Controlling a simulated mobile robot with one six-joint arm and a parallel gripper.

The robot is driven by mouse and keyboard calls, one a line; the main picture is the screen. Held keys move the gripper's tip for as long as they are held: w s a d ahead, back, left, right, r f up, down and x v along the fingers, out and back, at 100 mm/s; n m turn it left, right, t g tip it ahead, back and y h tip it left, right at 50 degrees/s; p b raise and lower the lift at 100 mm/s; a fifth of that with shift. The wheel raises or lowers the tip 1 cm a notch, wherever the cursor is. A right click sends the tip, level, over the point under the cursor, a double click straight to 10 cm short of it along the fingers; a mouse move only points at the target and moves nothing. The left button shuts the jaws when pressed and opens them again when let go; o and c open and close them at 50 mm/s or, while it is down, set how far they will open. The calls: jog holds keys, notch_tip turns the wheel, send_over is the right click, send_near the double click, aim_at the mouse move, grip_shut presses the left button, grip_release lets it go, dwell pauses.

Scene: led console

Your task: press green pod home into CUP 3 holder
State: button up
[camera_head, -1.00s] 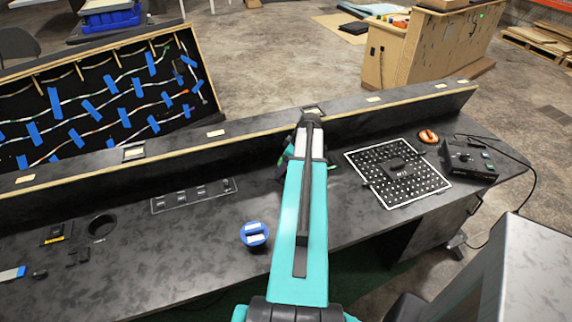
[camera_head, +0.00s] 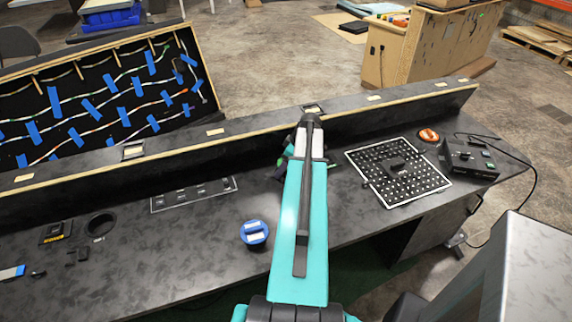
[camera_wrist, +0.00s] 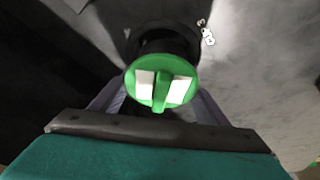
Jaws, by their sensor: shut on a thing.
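The green pod (camera_wrist: 160,108), a round green cap with a raised green bar between two white pads, is near the middle of the wrist view. My gripper (camera_wrist: 160,92) is shut on it, with a grey finger on each side. In the head view my arm hides the pod and holder, and only a small part of my gripper (camera_head: 284,168) shows left of the arm.
A blue pod (camera_head: 254,232) stands on the dark desk left of my arm. An empty round opening (camera_head: 101,226) is further left. A raised ledge (camera_head: 230,142) runs along the back. A perforated panel (camera_head: 410,182) and a control box (camera_head: 468,160) are to the right.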

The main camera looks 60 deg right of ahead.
jog(key=shift+f+b, duration=0.35)
jog(key=shift+f, duration=0.2)
dwell(0.6)
jog(key=o, duration=1)
jog(key=shift+o, duration=0.2)
jog(key=shift+a+f, duration=0.1)
jog(key=shift+a, duration=0.05)
jog(key=shift+s, duration=0.1)
jog(key=b+v, duration=0.3)
jog(key=v, duration=1.1)
jog(key=shift+d, duration=0.25)
jog(key=shift+p+x, duration=0.95)
jog(key=shift+x, duration=3.55)
